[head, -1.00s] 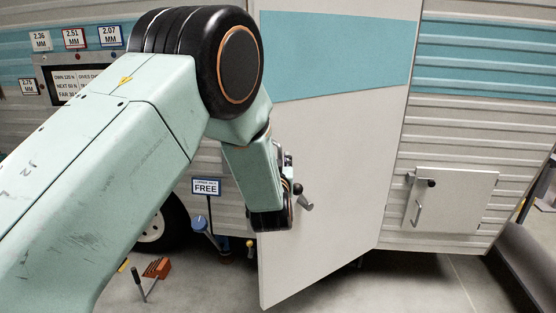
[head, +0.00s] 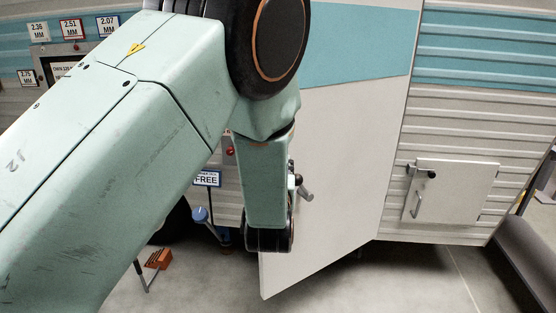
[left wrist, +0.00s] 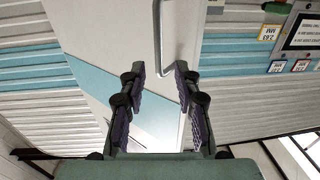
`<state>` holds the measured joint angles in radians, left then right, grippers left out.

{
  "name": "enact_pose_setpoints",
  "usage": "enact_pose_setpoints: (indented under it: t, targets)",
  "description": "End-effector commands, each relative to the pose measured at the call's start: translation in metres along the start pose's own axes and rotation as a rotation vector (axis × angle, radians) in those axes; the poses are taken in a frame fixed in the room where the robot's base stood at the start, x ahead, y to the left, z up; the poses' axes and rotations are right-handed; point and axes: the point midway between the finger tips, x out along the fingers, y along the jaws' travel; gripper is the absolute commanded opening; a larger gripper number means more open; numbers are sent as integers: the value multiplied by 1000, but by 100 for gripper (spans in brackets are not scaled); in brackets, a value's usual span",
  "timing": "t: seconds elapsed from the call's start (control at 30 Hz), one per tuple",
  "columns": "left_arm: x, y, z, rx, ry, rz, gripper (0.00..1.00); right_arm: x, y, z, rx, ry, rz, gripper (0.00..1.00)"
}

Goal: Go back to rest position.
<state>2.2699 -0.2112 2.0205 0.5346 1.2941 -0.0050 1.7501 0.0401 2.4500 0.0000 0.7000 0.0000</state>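The camper door (head: 345,150) is white with a blue band and stands ajar, its left edge swung out. A small handle (head: 306,193) shows on it beside my left arm. In the left wrist view my left gripper (left wrist: 160,72) is open, its two dark fingers apart. A bent grey bar handle (left wrist: 159,40) appears beyond the fingertips, near the gap between them; I see no grip on it. In the head view my left arm hides the gripper. My right gripper is in neither view.
A white hatch (head: 455,190) is on the camper's right side. An info panel with number tags (head: 71,28) is at the upper left. A FREE sign (head: 206,179), a blue-topped post (head: 200,215) and an orange block (head: 158,259) are low left. Floor at the right front is clear.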

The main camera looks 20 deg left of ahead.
Motion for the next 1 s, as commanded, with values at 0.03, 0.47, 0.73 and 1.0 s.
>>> enact_pose_setpoints:
  t: [0.03,0.47,0.73,1.0]
  targets:
    - [-1,0,0,0,0,0,32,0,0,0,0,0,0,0]
    - [0,0,2,0,-8,0,32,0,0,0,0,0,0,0]
    - [-50,-3,108,100,-399,126,32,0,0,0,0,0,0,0]
    - [-169,-41,234,199,-880,218,32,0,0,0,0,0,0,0]
